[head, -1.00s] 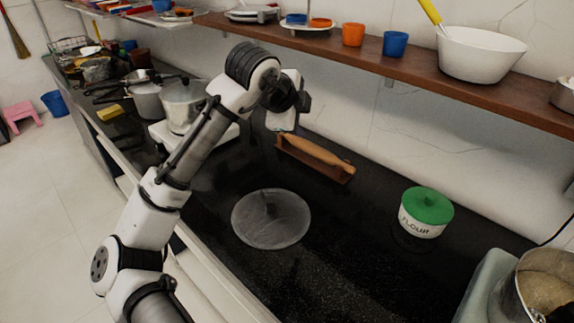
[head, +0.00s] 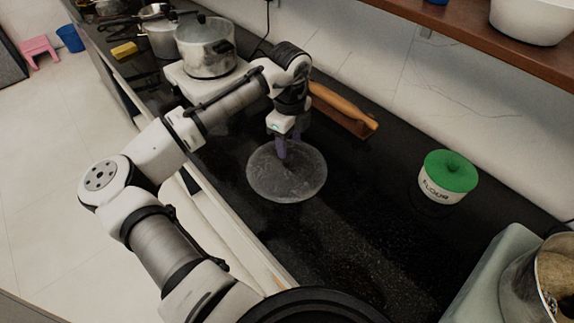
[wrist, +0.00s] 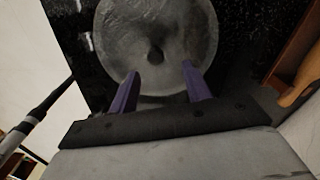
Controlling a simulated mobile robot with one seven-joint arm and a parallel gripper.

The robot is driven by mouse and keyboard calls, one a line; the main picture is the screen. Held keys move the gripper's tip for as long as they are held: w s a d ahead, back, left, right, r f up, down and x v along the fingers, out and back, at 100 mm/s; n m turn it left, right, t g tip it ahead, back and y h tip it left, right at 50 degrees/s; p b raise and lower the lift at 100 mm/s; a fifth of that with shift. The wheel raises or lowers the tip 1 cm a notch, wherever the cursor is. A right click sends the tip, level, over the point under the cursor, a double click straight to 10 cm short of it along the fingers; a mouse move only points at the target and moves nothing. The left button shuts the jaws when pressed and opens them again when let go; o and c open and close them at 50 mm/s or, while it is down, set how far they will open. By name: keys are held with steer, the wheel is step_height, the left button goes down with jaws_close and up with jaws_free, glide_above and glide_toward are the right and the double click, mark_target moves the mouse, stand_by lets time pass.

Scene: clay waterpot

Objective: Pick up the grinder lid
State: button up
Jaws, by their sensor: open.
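The grinder lid (head: 290,180) is a round, grey, slightly see-through disc lying flat on the black counter. In the wrist view the lid (wrist: 195,35) fills the upper middle, with a small dark knob (wrist: 155,55) at its centre. My gripper (head: 281,155) is over the lid's far side in the head view, pointing down. In the wrist view its two purple fingers (wrist: 160,85) are apart with nothing between them, and the knob shows beyond their tips. Whether the fingertips touch the lid cannot be told.
A wooden rolling-pin holder (head: 345,112) stands behind the lid against the wall. A flour jar with a green lid (head: 447,178) is to the right. A metal pot (head: 207,48) sits behind at the left.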

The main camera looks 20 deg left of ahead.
mark_target(287, 159)
steer(key=f, duration=0.1)
steer(key=f+p, duration=0.1)
steer(key=f, duration=0.2)
steer(key=shift+s+a+f+p, duration=0.1)
steer(key=shift+s+a+p, duration=0.1)
steer(key=shift+s+p, duration=0.15)
steer(key=shift+f, duration=0.45)
jaws_close()
steer(key=shift+r, duration=0.1)
